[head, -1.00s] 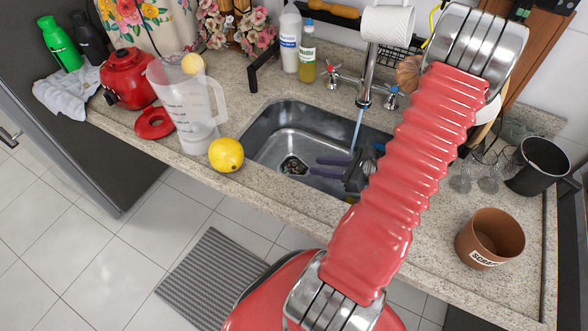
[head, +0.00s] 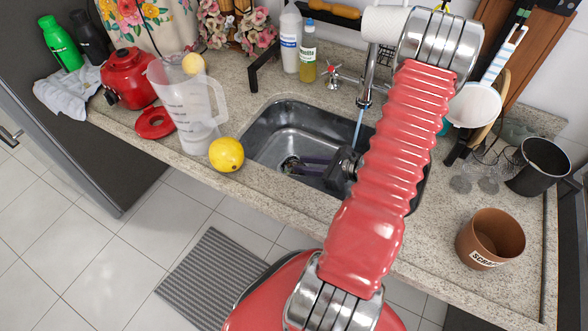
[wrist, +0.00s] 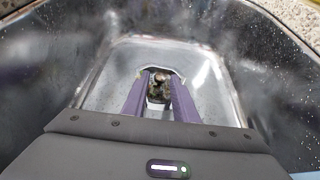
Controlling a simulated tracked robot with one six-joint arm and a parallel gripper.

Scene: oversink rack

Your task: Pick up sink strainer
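The sink strainer (head: 291,164) is a small, dark and metallic piece at the left end of the sink basin, partly hidden by my fingers in the head view. In the wrist view the strainer (wrist: 159,88) shows between the far ends of my two purple fingers. My gripper (head: 300,165) is inside the basin, reaching left with its fingertips at the strainer. In the wrist view my gripper (wrist: 160,76) has its fingers apart, one on each side of the strainer. I cannot tell whether they touch it.
The steel sink (head: 262,130) has walls close around my gripper. The faucet (head: 367,80) stands behind, with water running down. A yellow lemon (head: 226,155) and a clear measuring jug (head: 190,105) stand left of the sink. A brown pot (head: 490,238) stands on the right counter.

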